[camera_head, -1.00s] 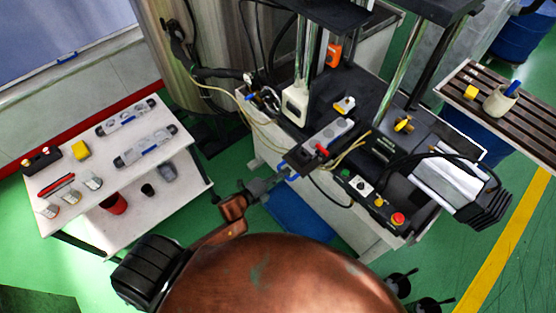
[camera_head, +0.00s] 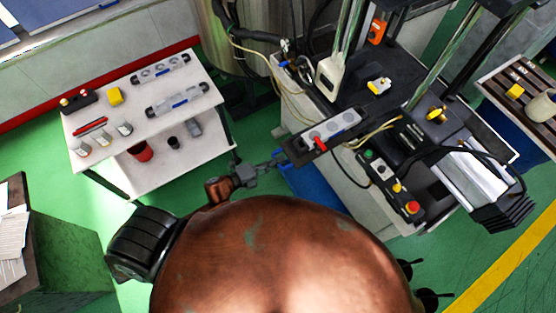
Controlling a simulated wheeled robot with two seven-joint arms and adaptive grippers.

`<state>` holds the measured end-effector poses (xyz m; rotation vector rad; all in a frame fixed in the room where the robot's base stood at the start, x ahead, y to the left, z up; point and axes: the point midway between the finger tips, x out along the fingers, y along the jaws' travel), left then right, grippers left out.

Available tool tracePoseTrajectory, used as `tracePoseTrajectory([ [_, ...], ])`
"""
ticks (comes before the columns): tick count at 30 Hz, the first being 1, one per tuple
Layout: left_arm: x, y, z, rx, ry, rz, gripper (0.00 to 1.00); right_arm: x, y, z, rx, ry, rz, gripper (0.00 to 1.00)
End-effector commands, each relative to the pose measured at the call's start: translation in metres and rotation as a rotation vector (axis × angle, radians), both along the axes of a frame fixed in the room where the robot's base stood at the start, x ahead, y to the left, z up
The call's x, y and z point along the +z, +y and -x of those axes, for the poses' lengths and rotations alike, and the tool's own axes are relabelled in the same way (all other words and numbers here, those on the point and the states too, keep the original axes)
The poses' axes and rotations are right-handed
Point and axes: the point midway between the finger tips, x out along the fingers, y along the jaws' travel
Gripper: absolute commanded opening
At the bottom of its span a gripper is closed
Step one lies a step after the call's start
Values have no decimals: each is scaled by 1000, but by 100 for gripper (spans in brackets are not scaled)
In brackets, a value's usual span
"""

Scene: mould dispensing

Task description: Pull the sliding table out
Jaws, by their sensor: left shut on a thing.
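The sliding table (camera_head: 296,153) is a dark narrow plate at the front left of the machine. It sticks out beyond the machine's front edge toward my left arm. A grey mould (camera_head: 332,130) with round hollows and a red part lies on it. My left gripper (camera_head: 275,164) is at the plate's outer end, shut on it; the exact contact is small and hard to make out. My right gripper is not in view.
A white trolley (camera_head: 200,129) with moulds and small bottles stands at left. A control box (camera_head: 392,184) with a red button is right of the sliding table. A slatted table (camera_head: 498,78) is at far right. Green floor is clear between trolley and machine.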

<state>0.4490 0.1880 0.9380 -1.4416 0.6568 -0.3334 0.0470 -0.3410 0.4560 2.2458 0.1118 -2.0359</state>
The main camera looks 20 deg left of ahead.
Motion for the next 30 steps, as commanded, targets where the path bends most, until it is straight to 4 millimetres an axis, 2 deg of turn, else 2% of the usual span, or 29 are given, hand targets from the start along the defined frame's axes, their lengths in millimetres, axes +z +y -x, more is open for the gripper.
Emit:
tracePoseTrajectory([
  [6,-1,2,0,3,1,-2,0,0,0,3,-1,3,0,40],
  [7,-1,2,0,3,1,-2,12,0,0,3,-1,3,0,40],
  [14,0,1,0,2,1,-1,28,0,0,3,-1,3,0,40],
  [23,0,2,2,2,1,0,28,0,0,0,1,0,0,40],
  [26,1,7,9,2,2,-1,28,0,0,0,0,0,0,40],
  [30,6,21,28,4,3,-2,28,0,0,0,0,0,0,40],
])
